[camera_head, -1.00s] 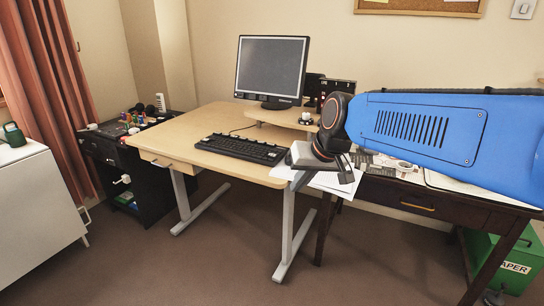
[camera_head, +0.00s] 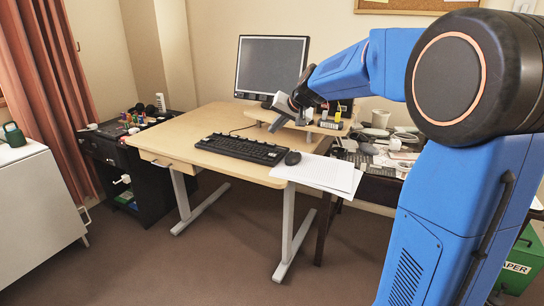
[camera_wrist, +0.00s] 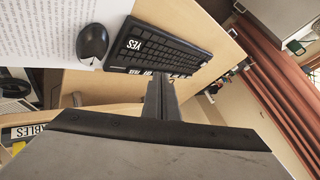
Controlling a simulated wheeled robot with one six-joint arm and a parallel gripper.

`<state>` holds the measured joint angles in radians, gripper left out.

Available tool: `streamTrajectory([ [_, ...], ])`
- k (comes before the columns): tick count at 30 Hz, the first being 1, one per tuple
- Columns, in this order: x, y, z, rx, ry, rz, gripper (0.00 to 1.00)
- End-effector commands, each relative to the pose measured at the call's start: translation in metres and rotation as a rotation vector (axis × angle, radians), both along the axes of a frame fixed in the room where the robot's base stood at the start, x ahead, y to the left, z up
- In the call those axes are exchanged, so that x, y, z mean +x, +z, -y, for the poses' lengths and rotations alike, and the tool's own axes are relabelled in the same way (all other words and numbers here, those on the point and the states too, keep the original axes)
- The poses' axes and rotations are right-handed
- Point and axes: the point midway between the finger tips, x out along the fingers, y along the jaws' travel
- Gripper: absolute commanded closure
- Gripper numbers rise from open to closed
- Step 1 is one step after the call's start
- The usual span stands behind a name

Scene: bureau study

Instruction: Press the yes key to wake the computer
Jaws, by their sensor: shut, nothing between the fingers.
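The black keyboard (camera_head: 240,148) lies on the light wood desk, and its screen, a dark monitor (camera_head: 271,65), stands behind it. In the wrist view the keyboard (camera_wrist: 175,52) is seen from above, turned round. A white upside-down YES label (camera_wrist: 134,44) marks the yes key near one end. More white labels along the keyboard's edge are partly hidden by my fingers.
A black mouse (camera_head: 293,158) sits right of the keyboard, beside white paper sheets (camera_head: 325,174). A raised wooden shelf (camera_head: 264,115) carries small items behind. A cluttered dark table (camera_head: 365,190) stands to the right. The desk's left part (camera_head: 180,146) is clear.

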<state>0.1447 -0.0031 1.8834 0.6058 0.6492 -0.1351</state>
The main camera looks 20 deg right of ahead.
Motion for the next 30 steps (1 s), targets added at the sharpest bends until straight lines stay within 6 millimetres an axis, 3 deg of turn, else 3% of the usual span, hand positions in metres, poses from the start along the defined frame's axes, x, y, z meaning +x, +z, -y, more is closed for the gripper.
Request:
streamTrajectory([
  [3,0.021,-0.002,0.006,0.018,-0.018,0.009,1.0],
  [9,0.035,-0.002,0.01,0.03,-0.031,0.017,1.0],
  [22,0.035,-0.005,0.01,0.03,-0.032,0.017,1.0],
  [30,0.035,-0.03,0.01,0.031,-0.031,0.016,1.0],
])
